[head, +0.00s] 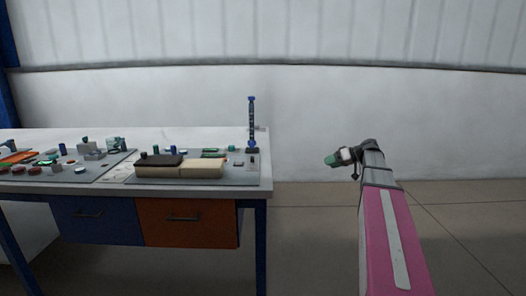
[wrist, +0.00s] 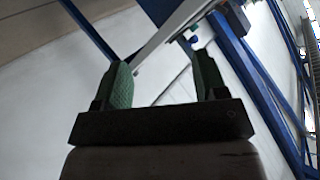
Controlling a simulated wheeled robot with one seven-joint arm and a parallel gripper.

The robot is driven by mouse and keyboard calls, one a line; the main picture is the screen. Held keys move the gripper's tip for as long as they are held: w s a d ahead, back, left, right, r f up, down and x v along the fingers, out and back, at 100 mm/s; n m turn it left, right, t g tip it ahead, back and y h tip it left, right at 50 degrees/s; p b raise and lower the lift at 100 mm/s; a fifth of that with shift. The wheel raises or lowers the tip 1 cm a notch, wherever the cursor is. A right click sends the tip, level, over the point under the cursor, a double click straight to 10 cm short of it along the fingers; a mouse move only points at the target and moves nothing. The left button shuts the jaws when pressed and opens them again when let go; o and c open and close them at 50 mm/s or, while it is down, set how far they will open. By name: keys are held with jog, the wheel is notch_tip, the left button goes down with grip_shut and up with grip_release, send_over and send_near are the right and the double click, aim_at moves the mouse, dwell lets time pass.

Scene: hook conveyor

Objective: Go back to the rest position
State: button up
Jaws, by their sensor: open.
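My gripper (head: 332,161) is at the right in the head view, on the end of my pink arm, out to the right of the workbench and clear of it. In the wrist view the gripper (wrist: 163,85) shows two green fingertips set well apart with nothing between them. It is open and empty. Past the fingers, the wrist view shows blue posts and a pale wall.
A workbench (head: 262,187) with blue legs stands at the left, bearing grey boards with several small parts, a black-and-beige block (head: 200,168) and a blue upright post (head: 252,125). Open floor (head: 310,230) lies between bench and arm. A pale wall (head: 400,110) is behind.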

jog(key=s+a+f+m+g+h, duration=0.1)
jog(key=s+a+f+m+h, duration=0.15)
jog(key=s+a+f, duration=0.5)
jog(key=s+a+f+m+g+h, duration=0.25)
jog(key=s+f, duration=0.25)
jog(key=f, duration=0.6)
jog(key=s+a+f+m+g+h, duration=0.1)
jog(key=s+a+f+h, duration=0.1)
jog(key=s+f+h, duration=0.4)
jog(key=s+f, duration=0.5)
jog(key=s, duration=0.3)
jog(key=shift+s, duration=0.15)
